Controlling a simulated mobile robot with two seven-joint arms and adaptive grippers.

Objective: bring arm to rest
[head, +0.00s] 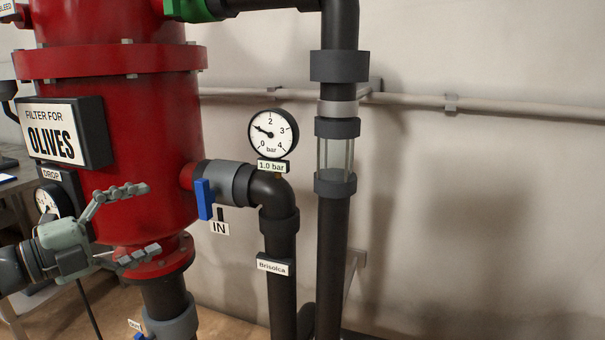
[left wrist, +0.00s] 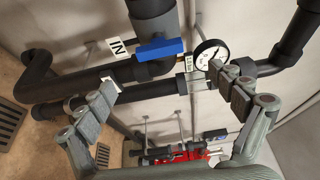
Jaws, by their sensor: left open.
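My left gripper (head: 143,221) comes in from the left in the head view, in front of the lower part of the red filter tank (head: 160,130). Its two fingers are spread apart with nothing between them. In the left wrist view the fingers of the left gripper (left wrist: 170,90) also stand wide apart, with pipes beyond them. The blue IN valve handle (head: 204,199) is to the right of the gripper and apart from it; the handle also shows in the left wrist view (left wrist: 160,49). My right gripper is in neither view.
A round gauge (head: 273,134) above a "1.0 bar" label stands right of the tank. Black pipes (head: 281,250) and a clear sight tube (head: 335,158) run upright near the pale wall. An "OLIVES" sign (head: 62,132) is on the tank. A drain grate (left wrist: 9,123) lies in the floor.

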